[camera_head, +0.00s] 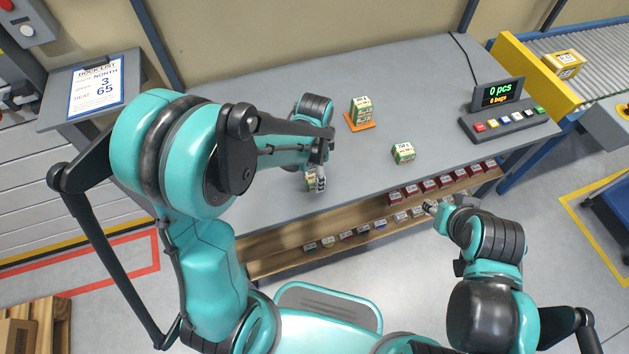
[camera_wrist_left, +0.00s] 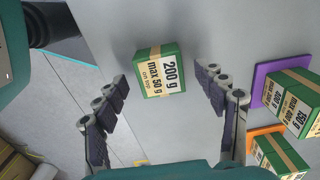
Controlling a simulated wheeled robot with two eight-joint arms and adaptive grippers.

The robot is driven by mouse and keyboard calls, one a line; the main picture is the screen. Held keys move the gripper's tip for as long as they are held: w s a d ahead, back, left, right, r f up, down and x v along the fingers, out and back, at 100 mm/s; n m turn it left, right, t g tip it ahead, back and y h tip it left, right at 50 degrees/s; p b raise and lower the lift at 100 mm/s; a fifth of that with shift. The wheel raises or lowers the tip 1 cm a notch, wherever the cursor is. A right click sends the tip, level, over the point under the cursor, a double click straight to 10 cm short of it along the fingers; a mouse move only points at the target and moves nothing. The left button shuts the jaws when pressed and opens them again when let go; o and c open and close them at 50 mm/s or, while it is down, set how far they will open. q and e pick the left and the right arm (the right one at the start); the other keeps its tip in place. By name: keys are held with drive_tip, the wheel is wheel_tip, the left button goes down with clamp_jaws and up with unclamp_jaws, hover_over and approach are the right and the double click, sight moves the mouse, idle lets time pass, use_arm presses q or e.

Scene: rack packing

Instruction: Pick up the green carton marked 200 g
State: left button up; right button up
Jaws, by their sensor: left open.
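The green carton marked 200 g (camera_wrist_left: 160,72), with a tan band and a "max 50 g on top" label, sits on the grey table. In the left wrist view it lies between the fingertips of my left gripper (camera_wrist_left: 166,77), with gaps on both sides. In the head view this carton (camera_head: 310,183) is partly hidden by my left gripper (camera_head: 318,178), which is open and empty above the table's front part. My right gripper (camera_head: 432,207) is in front of the table at the right, small and unclear.
A green carton (camera_head: 361,109) stands on an orange mat (camera_head: 361,125); another carton (camera_head: 403,153) is to its right. The left wrist view shows a 150 g carton (camera_wrist_left: 293,98) on a purple mat (camera_wrist_left: 262,90). A button console (camera_head: 509,123) stands at right; a shelf with small blocks runs below.

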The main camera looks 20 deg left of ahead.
use_arm(q)
wheel_tip(320, 180, down, 2)
drive_tip(key=shift+r, duration=0.1)
drive_tip(key=c, duration=1.4)
drive_tip(key=shift+r, duration=0.1)
